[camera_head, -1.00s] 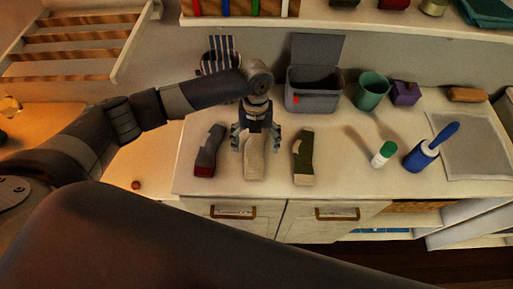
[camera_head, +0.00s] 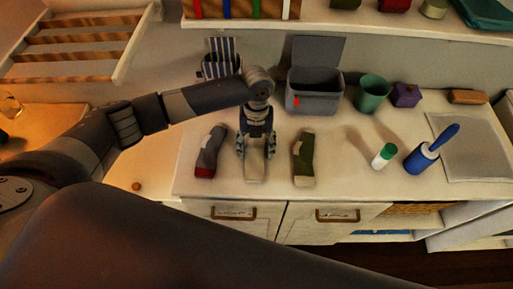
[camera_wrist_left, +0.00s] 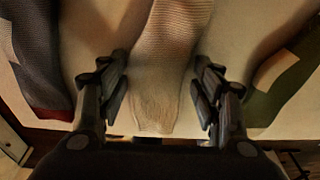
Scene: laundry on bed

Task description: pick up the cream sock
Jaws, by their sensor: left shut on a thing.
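The cream sock (camera_head: 255,172) lies on the white counter top between two other socks. It also shows in the left wrist view (camera_wrist_left: 168,45), running between the fingers. My left gripper (camera_head: 256,154) points down over the sock and is shut on it, with one finger on each side. In the left wrist view the left gripper's fingers (camera_wrist_left: 163,95) flank the sock's lower part. The sock still appears to lie on the counter. The gripper hides its upper part in the head view. My right gripper is out of view.
A grey and red sock (camera_head: 208,153) lies left and a green sock (camera_head: 303,160) right. Behind stand a grey lidded bin (camera_head: 313,98), a teal cup (camera_head: 371,95) and a purple box (camera_head: 405,95). A green-capped bottle (camera_head: 383,157) and blue lint roller (camera_head: 430,150) are farther right.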

